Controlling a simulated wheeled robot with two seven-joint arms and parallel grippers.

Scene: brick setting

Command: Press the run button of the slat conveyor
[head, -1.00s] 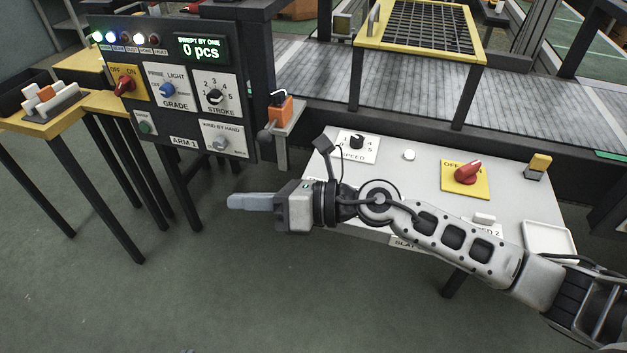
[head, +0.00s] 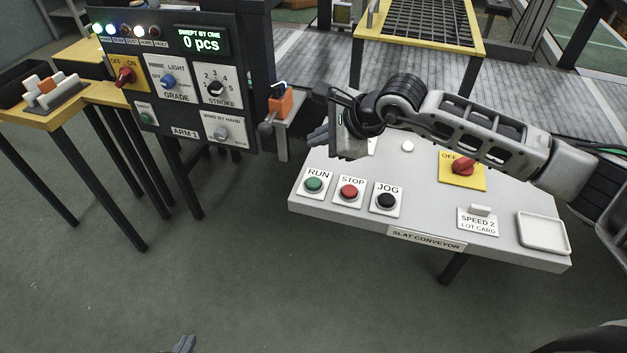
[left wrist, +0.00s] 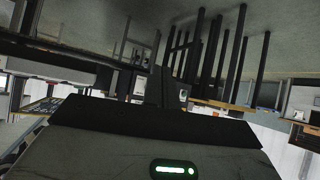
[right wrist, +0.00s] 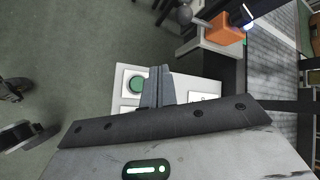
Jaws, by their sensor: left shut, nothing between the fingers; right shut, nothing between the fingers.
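The slat conveyor's pale control desk (head: 510,205) carries a green RUN button (head: 313,184) at its left front corner. Beside it are a red STOP button (head: 349,191) and a black JOG button (head: 386,200). My right gripper (head: 316,137) is shut and empty, above the desk's back left part, apart from the buttons. In the right wrist view its fingers (right wrist: 160,72) show just right of the green button (right wrist: 136,84). My left gripper (head: 183,345) barely shows at the bottom edge of the head view; its shut, empty fingers (left wrist: 172,84) show in the left wrist view.
A red OFF/ON switch (head: 463,166), a lot card (head: 477,221) and a white tray (head: 543,233) are on the desk. An orange box (head: 281,104) on a bracket stands close left of my right gripper. The ARM 1 panel (head: 190,128) stands further left.

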